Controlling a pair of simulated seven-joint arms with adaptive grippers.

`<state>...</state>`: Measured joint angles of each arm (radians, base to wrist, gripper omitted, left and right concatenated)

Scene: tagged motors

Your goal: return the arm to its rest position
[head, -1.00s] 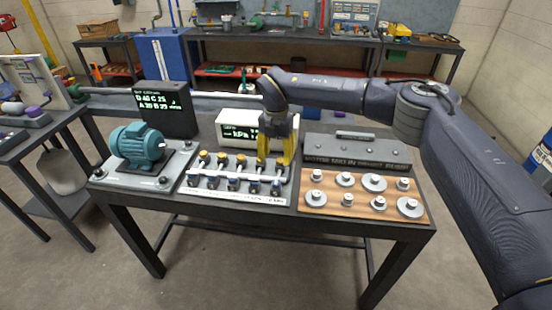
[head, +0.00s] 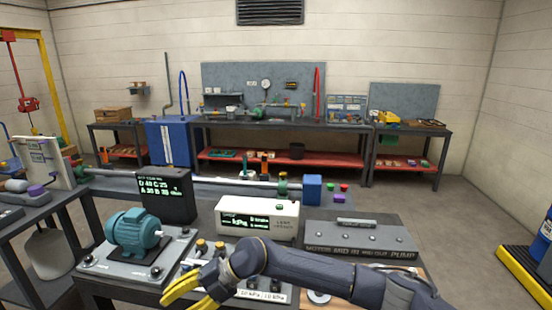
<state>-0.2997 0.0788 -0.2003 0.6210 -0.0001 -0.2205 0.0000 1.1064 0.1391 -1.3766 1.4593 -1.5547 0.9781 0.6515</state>
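My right arm reaches in from the lower right. Its yellow gripper (head: 192,290) is near the bottom edge, in front of the valve panel, pointing left. Its two yellow fingers are spread with a gap, and I see nothing between them. The valve panel (head: 265,292) is mostly hidden behind my gripper and forearm. My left gripper is not in view.
A black display (head: 166,195), a white kPa meter (head: 257,218) and a grey pump-labelled box (head: 360,239) stand behind the gripper. My forearm hides most of the wooden board (head: 415,271) with metal discs. A back workbench (head: 300,124) is far off.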

